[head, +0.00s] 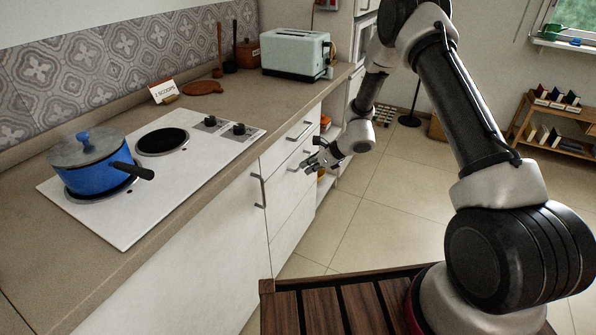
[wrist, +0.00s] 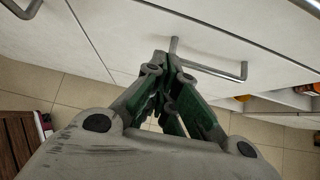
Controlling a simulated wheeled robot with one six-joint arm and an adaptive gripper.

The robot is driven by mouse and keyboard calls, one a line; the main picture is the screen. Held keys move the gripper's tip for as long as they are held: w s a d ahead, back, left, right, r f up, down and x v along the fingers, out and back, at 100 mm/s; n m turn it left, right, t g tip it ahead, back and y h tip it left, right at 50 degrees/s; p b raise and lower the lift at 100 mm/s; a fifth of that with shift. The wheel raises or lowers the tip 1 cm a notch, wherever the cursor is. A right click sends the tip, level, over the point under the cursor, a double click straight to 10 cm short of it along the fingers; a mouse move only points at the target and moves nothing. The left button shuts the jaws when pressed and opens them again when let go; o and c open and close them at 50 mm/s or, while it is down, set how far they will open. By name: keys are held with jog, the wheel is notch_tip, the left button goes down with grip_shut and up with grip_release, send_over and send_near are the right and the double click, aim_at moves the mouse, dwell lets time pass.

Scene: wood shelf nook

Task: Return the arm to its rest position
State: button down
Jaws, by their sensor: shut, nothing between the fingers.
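My gripper (head: 308,164) is in front of the white drawer fronts below the counter. It is shut and empty. In the wrist view my gripper (wrist: 162,68) points at a white front, with its fingertips close to a metal bar handle (wrist: 215,68). I cannot tell whether the fingertips touch the handle. My arm (head: 455,95) rises from its base at the lower right and bends down toward the drawers.
A blue pot (head: 98,168) with a grey lid stands on the white cooktop (head: 125,215). A mint toaster (head: 296,52) stands at the counter's far end. Open shelving (head: 325,183) sits beyond the drawers. The tiled floor (head: 385,220) is clear; a small wooden shelf (head: 560,112) stands at right.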

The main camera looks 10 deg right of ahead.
jog(key=s+d+r+n+g, duration=0.25)
jog(key=s+r+n, duration=0.2)
jog(key=s, duration=0.35)
jog(key=s+d+r+n+g, duration=0.2)
jog(key=s+d+r+n, duration=0.15)
jog(key=s+n, duration=0.35)
jog(key=s+d+r+n+t+h, duration=0.1)
jog(key=s+d+r+n, duration=0.3)
jog(key=s+r, duration=0.4)
jog(key=s+d+r+n+t+h, duration=0.1)
jog(key=s+d+r+n+h, duration=0.3)
jog(key=s+d+r, duration=0.3)
jog(key=s+d+r+n+t+h, duration=0.1)
jog(key=s+d+r+n, duration=0.4)
jog(key=s+r, duration=0.6)
notch_tip(320, 180, up, 4)
jog(key=shift+s+d+r+t+h, duration=0.25)
jog(key=shift+d+t+h, duration=0.1)
jog(key=shift+d+h, duration=0.4)
